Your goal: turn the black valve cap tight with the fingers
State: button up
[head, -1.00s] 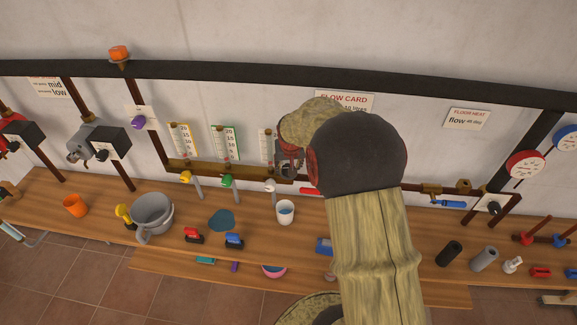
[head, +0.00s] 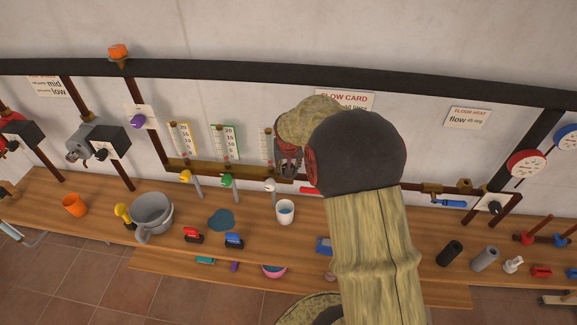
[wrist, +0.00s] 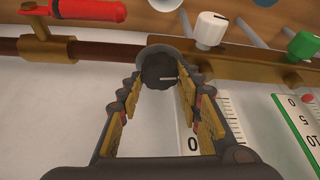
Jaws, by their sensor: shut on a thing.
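The black valve cap (wrist: 158,68) has a notched rim and a white line on its face pointing right. It sits at the far end of my fingers in the wrist view. My gripper (wrist: 161,80) is shut on it, one finger on each side. A grey round part shows just behind the cap. In the head view my gripper (head: 288,160) is at the brass rail on the wall, and it and my arm hide the cap.
A white knob (wrist: 209,30) and a green knob (wrist: 303,45) are to the right along the brass rail (wrist: 230,62). A red handle (wrist: 88,10) is at upper left. Below, a bench (head: 330,262) holds a white cup (head: 286,211) and a grey pot (head: 152,213).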

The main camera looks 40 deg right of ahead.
jog(key=shift+f+m+g+h+b, duration=0.15)
jog(key=shift+m+g+h+b, duration=0.15)
jog(key=shift+m+b, duration=0.65)
jog(key=shift+m, duration=0.25)
jog(key=o, duration=0.9)
jog(key=shift+r, duration=0.2)
jog(key=v, duration=1.2)
